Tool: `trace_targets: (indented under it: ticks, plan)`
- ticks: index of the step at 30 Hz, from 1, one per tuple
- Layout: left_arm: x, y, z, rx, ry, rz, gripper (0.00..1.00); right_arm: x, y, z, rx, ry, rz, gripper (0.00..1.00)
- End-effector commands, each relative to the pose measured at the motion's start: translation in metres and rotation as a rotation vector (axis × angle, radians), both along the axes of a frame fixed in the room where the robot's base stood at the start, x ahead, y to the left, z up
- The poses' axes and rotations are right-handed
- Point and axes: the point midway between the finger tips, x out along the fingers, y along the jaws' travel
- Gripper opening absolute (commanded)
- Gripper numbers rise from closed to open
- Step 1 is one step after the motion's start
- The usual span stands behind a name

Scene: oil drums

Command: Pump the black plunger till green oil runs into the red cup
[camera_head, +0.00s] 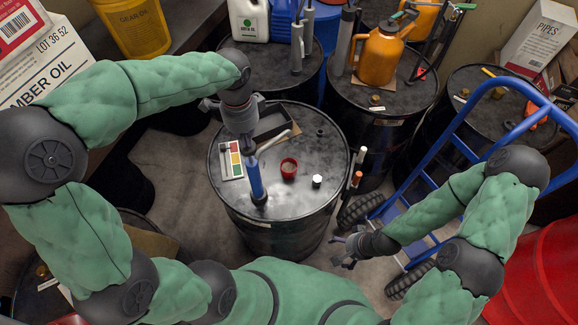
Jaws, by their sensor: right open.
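A blue upright pump (256,182) stands on the lid of a black drum (222,200) in the middle of the head view. A pale spout (272,142) sticks out near its top towards the right. A small red cup (289,168) stands on the lid to the right of the pump. My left gripper (246,142) points down at the pump's top; it hides the plunger, and I cannot make out its fingers' grip. My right gripper (343,250) is open and empty, low beside the drum's right side.
A colour chart (232,160), a black tray (272,122) and a white cap (317,181) are on the lid. A blue hand truck (458,140) stands to the right. More drums behind carry an orange can (379,56) and a white jug (248,18). A red drum (540,275) is at lower right.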

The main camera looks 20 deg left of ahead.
Motion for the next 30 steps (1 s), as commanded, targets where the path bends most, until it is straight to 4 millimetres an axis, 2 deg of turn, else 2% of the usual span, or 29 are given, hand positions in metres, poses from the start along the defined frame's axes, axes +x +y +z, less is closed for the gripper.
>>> trace_targets:
  ticks: [1,3,13,17,30]
  plan:
    - [0.0,0.0,0.012,0.0,-0.001,0.0,0.0,0.0,0.0,0.011,0.0,0.0,0.0,0.9]
    - [0.0,0.0,0.019,0.0,-0.002,0.0,0.0,0.0,0.0,0.016,0.0,0.0,0.0,0.9]
    - [0.0,0.0,0.019,0.0,-0.001,0.0,0.0,0.0,0.0,0.015,0.0,0.001,0.0,0.9]
    - [0.0,0.0,0.024,0.0,-0.002,0.0,0.0,0.0,0.0,0.019,0.0,0.001,0.0,0.9]
    - [0.0,0.0,0.068,0.0,-0.002,0.0,0.0,0.0,0.0,0.054,0.0,0.0,0.0,0.9]
